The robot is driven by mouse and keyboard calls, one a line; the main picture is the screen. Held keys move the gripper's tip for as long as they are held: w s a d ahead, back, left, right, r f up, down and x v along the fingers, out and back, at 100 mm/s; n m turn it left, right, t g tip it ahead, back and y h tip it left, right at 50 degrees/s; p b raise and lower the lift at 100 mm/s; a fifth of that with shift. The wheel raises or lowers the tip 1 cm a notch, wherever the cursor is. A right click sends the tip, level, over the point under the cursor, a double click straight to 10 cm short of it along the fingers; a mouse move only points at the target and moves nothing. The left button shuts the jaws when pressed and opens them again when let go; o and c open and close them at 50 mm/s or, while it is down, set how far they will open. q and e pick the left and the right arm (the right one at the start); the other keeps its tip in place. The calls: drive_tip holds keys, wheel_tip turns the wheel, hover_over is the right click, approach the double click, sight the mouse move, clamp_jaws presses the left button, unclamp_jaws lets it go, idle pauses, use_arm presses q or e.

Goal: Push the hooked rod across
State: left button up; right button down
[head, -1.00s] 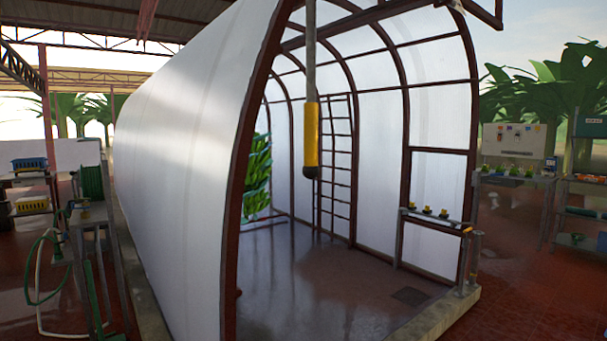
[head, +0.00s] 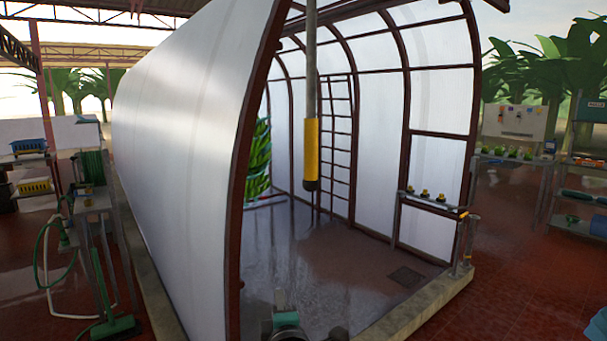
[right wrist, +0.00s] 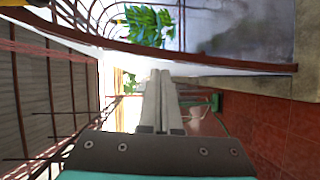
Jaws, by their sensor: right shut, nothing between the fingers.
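A hanging rod (head: 311,85) with a yellow sleeve (head: 311,146) and a dark lower end comes down from the top edge of the head view, in the mouth of a white tunnel. It hangs upright and free; its upper end and any hook are out of frame. My right gripper (head: 281,298) shows at the bottom edge of the head view, below the rod and apart from it. In the right wrist view my right gripper (right wrist: 160,76) is shut and empty. My left gripper is not in view.
The tunnel's dark red front arch (head: 243,180) and pale sill (head: 430,300) frame the opening. Green bunches (head: 258,160) hang inside, also in the wrist view (right wrist: 150,25). A small rail (head: 437,201) stands right. Carts and a hose (head: 45,270) are left. The tunnel floor is mostly clear.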

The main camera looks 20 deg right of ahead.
wheel_tip(320, 180, up, 17)
drive_tip(key=s+d+t+h+p, duration=0.1)
drive_tip(key=s+d+t+h, duration=0.1)
drive_tip(key=shift+n+t, duration=0.4)
drive_tip(key=shift+d, duration=0.1)
drive_tip(key=d+p+x, duration=0.2)
drive_tip(key=d+x, duration=0.1)
drive_tip(key=x, duration=0.9)
drive_tip(key=shift+r, duration=0.35)
drive_tip(key=shift+d, duration=0.1)
